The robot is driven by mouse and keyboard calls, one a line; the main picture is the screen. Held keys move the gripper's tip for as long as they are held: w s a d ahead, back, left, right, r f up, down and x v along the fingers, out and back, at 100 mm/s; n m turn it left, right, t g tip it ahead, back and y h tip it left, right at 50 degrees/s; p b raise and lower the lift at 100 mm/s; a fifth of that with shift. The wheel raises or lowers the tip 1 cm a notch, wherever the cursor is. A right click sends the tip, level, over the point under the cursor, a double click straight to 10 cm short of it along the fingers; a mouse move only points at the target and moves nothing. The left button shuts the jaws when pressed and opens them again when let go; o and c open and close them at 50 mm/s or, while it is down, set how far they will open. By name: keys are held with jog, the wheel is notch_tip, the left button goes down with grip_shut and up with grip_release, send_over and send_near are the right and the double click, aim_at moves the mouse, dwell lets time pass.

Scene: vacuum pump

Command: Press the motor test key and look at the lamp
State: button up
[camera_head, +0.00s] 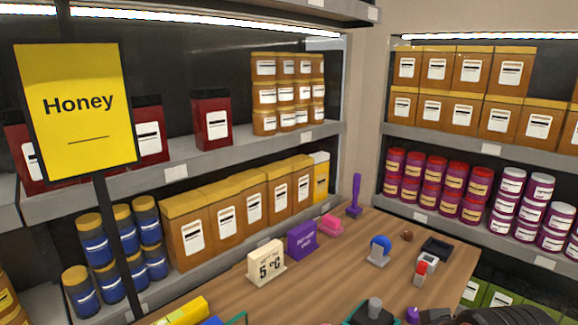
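I cannot make out anything that is clearly the motor test key or its lamp. On the wooden table stand a small grey-white device with a red part (424,268), a blue dome on a light stand (379,249) and a teal piece with a black knob (372,312), which is cut off by the bottom edge. Dark parts, probably of my gripper (480,316), show at the bottom right. Their fingertips are not clearly visible, so I cannot see whether it is open or holds anything.
A black tray (437,249) lies right. Stocked shelves enclose the table; a yellow Honey sign (80,130) stands left.

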jog(key=shift+c, duration=0.5)
grip_shut()
dwell(0.7)
